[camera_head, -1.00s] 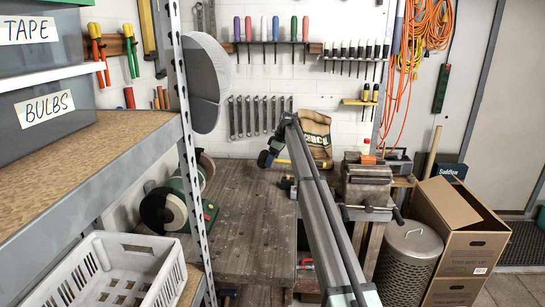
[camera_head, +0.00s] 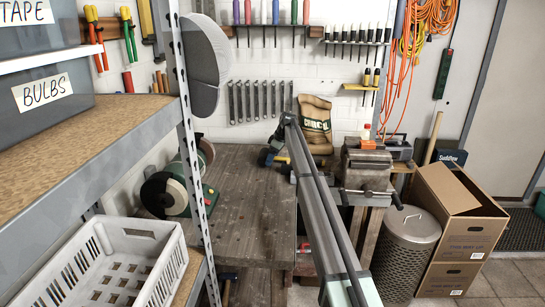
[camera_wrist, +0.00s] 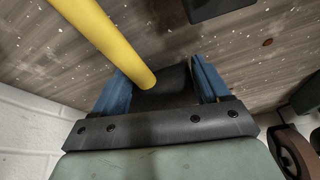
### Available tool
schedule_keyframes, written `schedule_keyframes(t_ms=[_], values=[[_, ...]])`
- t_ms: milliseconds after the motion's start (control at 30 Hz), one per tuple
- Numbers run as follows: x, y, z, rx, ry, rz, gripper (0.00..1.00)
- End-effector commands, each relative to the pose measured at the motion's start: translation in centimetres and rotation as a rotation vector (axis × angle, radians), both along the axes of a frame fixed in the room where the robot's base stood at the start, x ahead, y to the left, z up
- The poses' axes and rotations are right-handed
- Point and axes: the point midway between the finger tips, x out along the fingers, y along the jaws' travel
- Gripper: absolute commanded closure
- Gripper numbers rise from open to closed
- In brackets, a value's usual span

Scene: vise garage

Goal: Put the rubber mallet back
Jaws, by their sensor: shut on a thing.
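The rubber mallet has a yellow handle (camera_wrist: 103,37) and a black head (camera_wrist: 168,86). My gripper (camera_wrist: 163,82), with blue fingers, is shut on the black head in the wrist view. The handle runs from there to the upper left. My arm hides part of that area, and the mallet is too small there to make out clearly. I cannot tell whether it touches the bench.
The burlap bag (camera_head: 316,122) stands against the wall. A vise (camera_head: 366,168) is at the right and a bench grinder (camera_head: 168,192) at the left. Wrenches (camera_head: 255,101) and a screwdriver rack (camera_head: 270,30) hang behind. A shelf post (camera_head: 190,150) stands front left. The bench middle is clear.

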Motion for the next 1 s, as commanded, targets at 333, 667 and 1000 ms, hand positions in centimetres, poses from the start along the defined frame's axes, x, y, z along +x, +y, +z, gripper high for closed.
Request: schedule_keyframes(t_ms=[333, 667, 1000], values=[[0.02, 0.01, 0.09, 0.001, 0.000, 0.000, 0.23], [0.00, 0.01, 0.04, 0.000, 0.000, 0.000, 0.00], [-0.01, -0.01, 0.10, 0.000, 0.001, 0.000, 0.00]])
